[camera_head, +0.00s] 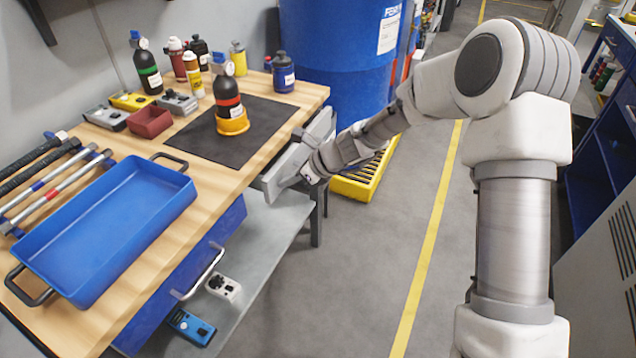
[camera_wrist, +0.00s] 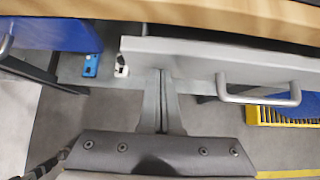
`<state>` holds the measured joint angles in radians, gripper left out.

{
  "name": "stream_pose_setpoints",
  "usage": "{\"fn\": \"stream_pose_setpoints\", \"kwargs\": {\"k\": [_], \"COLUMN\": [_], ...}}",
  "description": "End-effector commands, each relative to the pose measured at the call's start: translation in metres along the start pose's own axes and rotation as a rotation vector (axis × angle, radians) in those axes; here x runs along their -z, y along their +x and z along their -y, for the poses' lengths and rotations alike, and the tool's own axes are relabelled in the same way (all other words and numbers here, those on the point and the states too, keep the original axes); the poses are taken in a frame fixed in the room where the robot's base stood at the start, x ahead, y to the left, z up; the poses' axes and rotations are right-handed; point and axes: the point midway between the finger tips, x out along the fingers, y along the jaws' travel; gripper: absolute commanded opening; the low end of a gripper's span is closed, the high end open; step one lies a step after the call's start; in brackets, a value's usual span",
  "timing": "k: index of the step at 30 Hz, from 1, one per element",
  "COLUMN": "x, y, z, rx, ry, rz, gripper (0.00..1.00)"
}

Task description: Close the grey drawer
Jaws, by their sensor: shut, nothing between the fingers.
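The grey drawer (camera_head: 284,169) is under the right edge of the wooden bench and stands out from it, partly open. In the wrist view its pale grey front (camera_wrist: 215,62) spans the upper middle and right, with a bar handle (camera_wrist: 262,97) to the right of my fingers. My gripper (camera_head: 308,174) is shut and empty at the drawer front. In the wrist view its fingers (camera_wrist: 162,75) overlap the left part of the front, away from the handle. I cannot tell whether they touch it. My arm hides part of the drawer in the head view.
The wooden bench (camera_head: 222,186) holds a blue tray (camera_head: 110,225), bottles and tools. A blue drawer (camera_head: 170,290) is under its near part, above a grey shelf (camera_head: 258,245). A blue barrel (camera_head: 335,60) and yellow grate (camera_head: 362,180) stand beyond. Aisle floor right of the bench is clear.

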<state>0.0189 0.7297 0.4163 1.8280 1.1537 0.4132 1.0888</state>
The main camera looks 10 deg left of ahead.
Motion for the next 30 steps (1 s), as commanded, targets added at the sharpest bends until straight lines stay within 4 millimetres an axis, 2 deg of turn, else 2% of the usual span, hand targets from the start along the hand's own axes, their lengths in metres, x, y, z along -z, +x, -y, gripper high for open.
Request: {"fn": "stream_pose_setpoints", "kwargs": {"k": [1,3,10,30], "x": [-0.009,-0.016,-0.027,-0.028], "y": [0.005,0.013,0.026,0.025], "z": [-0.001,-0.001,0.001,0.002], "rx": [-0.002,-0.001,0.001,-0.003], "ry": [-0.002,-0.001,0.0,-0.004], "rz": [0.0,0.0,0.0,0.007], "gripper": [0.0,0.0,0.0,0.0]}}
